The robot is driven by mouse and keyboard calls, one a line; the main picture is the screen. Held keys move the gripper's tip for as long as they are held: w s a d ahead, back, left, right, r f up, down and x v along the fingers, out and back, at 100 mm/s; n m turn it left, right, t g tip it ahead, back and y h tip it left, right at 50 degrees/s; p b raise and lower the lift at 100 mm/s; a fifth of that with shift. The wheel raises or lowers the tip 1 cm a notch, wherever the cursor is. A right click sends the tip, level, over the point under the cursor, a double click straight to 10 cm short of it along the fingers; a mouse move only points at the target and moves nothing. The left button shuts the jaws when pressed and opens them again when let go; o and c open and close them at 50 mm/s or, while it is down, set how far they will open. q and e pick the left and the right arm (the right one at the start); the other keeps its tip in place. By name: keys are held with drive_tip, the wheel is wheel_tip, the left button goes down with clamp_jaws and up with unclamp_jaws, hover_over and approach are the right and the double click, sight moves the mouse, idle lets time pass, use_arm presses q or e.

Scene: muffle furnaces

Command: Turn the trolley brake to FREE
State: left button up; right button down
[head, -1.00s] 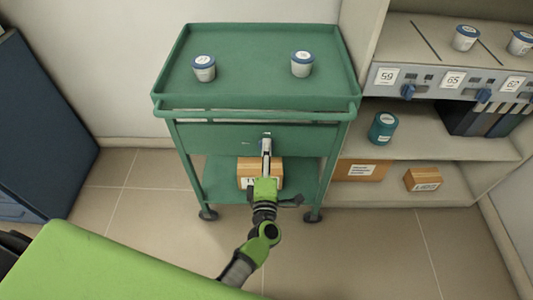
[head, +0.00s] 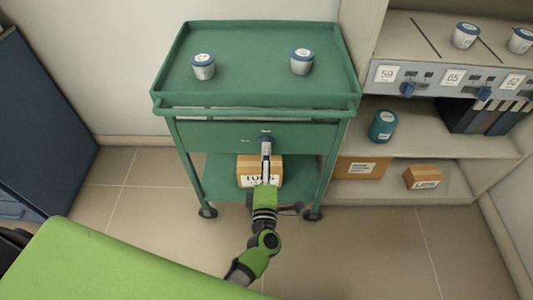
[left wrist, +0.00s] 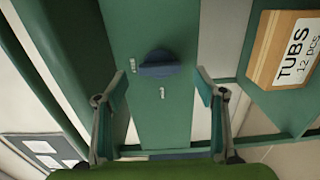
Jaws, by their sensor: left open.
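The green trolley (head: 230,132) stands against the wall. Its brake knob (left wrist: 160,68) is a blue dial on the green front panel, with small marks beside and below it in the left wrist view; I cannot read them surely. In the head view the knob (head: 267,137) shows just past the fingertips. My left gripper (head: 266,147) is open and empty in front of the panel. In the left wrist view its fingers (left wrist: 158,88) stand apart to either side of the knob, not visibly touching it. My right gripper is not in view.
Two blue-lidded tubs (head: 203,67) (head: 302,61) stand on the trolley top. A carton marked TUBS (left wrist: 290,52) sits on its lower shelf. A furnace shelf unit (head: 450,150) stands close on the right. The floor left of the trolley is clear.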

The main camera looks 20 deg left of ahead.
use_arm(q)
drive_tip(key=v, duration=0.4)
drive_tip(key=shift+s+d, duration=0.15)
drive_tip(key=shift+s, duration=0.25)
